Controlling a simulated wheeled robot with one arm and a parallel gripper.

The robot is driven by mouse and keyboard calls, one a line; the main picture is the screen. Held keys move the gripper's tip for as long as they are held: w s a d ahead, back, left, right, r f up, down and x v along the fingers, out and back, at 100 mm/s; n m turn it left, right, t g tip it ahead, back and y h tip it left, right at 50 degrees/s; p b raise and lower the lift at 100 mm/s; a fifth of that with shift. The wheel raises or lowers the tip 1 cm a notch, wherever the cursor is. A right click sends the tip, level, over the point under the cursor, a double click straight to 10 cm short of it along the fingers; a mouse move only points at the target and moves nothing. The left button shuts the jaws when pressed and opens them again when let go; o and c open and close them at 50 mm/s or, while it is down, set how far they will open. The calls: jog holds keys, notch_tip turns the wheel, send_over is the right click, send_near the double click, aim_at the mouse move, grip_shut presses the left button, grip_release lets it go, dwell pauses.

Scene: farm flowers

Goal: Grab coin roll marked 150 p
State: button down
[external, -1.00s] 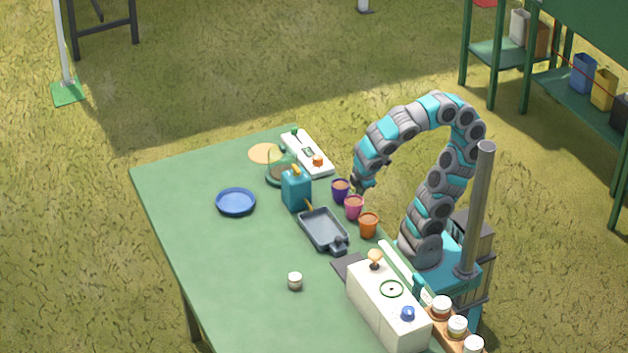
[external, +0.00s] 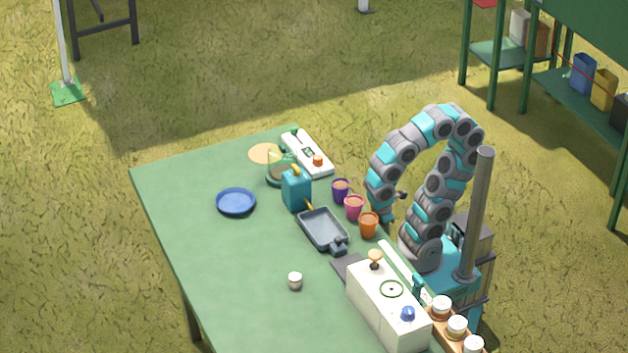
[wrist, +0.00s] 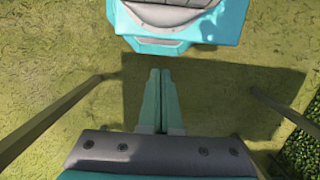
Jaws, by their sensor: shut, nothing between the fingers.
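No marking "150 p" can be read in either view, so I cannot tell which thing is the coin roll. A small white cylinder (external: 295,280) stands alone on the green table (external: 230,260) in the external view. My gripper (wrist: 160,73) shows in the wrist view with its two teal fingers together and nothing between them. Grass lies below it there. In the external view my arm curls down beside the table's right edge, near the orange pot (external: 368,225); its fingertips are hard to make out.
A blue plate (external: 236,202), teal bottle (external: 296,190), grey pan (external: 322,229), purple pot (external: 341,190) and pink pot (external: 354,207) stand on the table. A white box (external: 385,307) and lidded jars (external: 457,327) are near my base. The table's left front is mostly clear.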

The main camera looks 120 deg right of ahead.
dwell(0.3)
jog(key=shift+c, duration=1.8)
grip_release()
